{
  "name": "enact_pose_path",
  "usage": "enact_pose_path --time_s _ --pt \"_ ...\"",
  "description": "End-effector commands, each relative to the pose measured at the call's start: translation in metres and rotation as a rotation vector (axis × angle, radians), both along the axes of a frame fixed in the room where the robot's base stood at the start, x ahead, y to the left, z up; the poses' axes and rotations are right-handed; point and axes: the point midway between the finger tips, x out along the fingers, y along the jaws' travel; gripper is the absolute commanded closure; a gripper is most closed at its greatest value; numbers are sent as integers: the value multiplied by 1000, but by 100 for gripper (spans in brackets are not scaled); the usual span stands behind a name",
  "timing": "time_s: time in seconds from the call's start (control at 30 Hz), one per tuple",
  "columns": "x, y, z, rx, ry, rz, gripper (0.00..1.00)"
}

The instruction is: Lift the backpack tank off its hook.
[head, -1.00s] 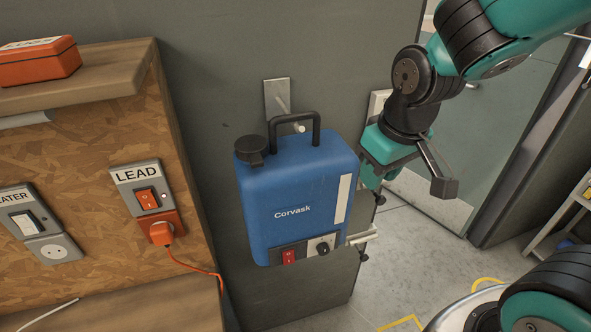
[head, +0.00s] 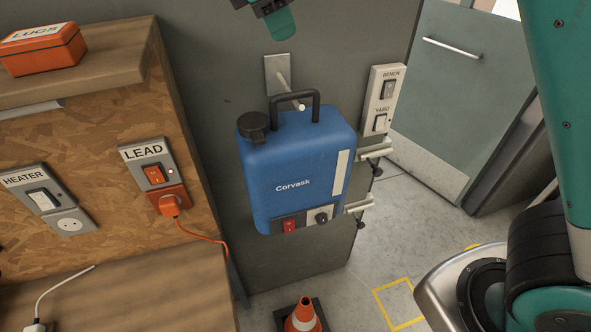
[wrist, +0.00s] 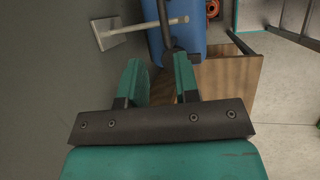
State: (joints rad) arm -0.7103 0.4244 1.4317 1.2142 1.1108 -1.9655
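The blue backpack tank (head: 295,175), marked Corvask, hangs upright against the grey wall panel. Its black handle (head: 316,94) loops over the hook (head: 291,98), a pale peg on a grey wall plate. In the wrist view, the tank (wrist: 188,32), the dark handle (wrist: 164,28) and the hook (wrist: 145,27) show ahead of my fingers. My gripper (wrist: 158,62) is open and empty, its two teal fingers apart, with the handle showing between and beyond their tips. In the head view, only the end of my gripper shows at the top edge, above the hook.
A wooden bench unit at left holds an orange LUGS box (head: 43,48) and the LEAD switch (head: 153,172) with an orange plug and cord. A BENCH/YARD switch panel (head: 382,100) is at right. An orange cone (head: 303,318) stands below the tank. Open floor lies right.

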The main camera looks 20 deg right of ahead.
Motion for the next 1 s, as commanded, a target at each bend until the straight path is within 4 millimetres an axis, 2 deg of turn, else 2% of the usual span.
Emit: enact_pose_path --time_s 0.2,0.4,0.53,0.77,1.0 --pt "8 -17 -46 -2 5 2 71" --pt "16 -35 -82 -3 4 1 71" --pt "20 -42 -98 -2 3 2 71" --pt "23 -48 -112 -2 3 3 71" --pt "27 -62 -144 -2 3 2 71"
